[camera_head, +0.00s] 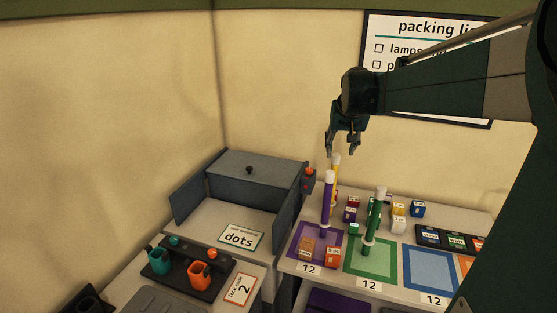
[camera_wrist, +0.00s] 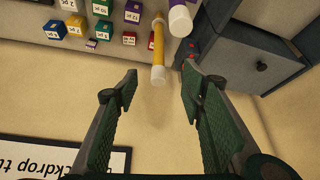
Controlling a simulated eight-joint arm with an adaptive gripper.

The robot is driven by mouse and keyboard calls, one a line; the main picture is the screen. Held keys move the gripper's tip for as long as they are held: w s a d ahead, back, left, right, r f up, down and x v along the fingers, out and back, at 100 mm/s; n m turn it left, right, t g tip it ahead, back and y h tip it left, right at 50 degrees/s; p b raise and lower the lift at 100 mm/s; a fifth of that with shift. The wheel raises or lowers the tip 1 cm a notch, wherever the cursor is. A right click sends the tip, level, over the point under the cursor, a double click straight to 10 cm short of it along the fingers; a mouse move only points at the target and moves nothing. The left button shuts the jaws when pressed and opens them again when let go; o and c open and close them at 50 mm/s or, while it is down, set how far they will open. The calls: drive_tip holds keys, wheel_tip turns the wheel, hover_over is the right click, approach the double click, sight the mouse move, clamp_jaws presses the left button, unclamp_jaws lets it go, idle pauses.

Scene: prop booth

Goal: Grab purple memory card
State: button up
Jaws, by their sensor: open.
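A small flat purple piece (camera_wrist: 92,44), which looks like the purple memory card, lies on the table near the back wall, beside a yellow cube (camera_wrist: 75,28) in the wrist view. In the head view only a small dark purple bit (camera_head: 388,197) shows behind the cubes; I cannot read it clearly. My gripper (camera_head: 341,151) is open and empty, in the air above the back left of the table. In the wrist view its fingers (camera_wrist: 159,72) are wide apart, with the purple piece beyond and left of them.
A yellow post (camera_wrist: 157,48) and a purple post (camera_head: 326,205) stand close below my gripper. A green post (camera_head: 375,220) stands right of them. Several small cubes (camera_head: 398,209) crowd the table's back. A grey cabinet (camera_head: 255,170) is at left, the wall behind.

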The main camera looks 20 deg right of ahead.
drive_tip(key=w+d+f+m+p, duration=0.1)
drive_tip(key=d+f, duration=0.1)
drive_tip(key=d, duration=0.7)
drive_tip(key=w+d+f+m+p, duration=0.1)
drive_tip(key=w+d+f, duration=0.1)
drive_tip(key=d, duration=0.7)
drive_tip(key=m+g, duration=0.2)
hover_over(388, 195)
drive_tip(key=s+a, duration=0.2)
wheel_tip(388, 195, down, 6)
wheel_tip(388, 195, down, 19)
drive_tip(key=shift+w+h+p, duration=0.15)
drive_tip(key=shift+h+p, duration=0.25)
drive_tip(key=shift+f, duration=0.15)
drive_tip(key=shift+x, duration=1.3)
drive_tip(key=shift+b+x, duration=0.6)
drive_tip(key=shift+x, duration=1.95)
drive_tip(key=shift+c, duration=0.7)
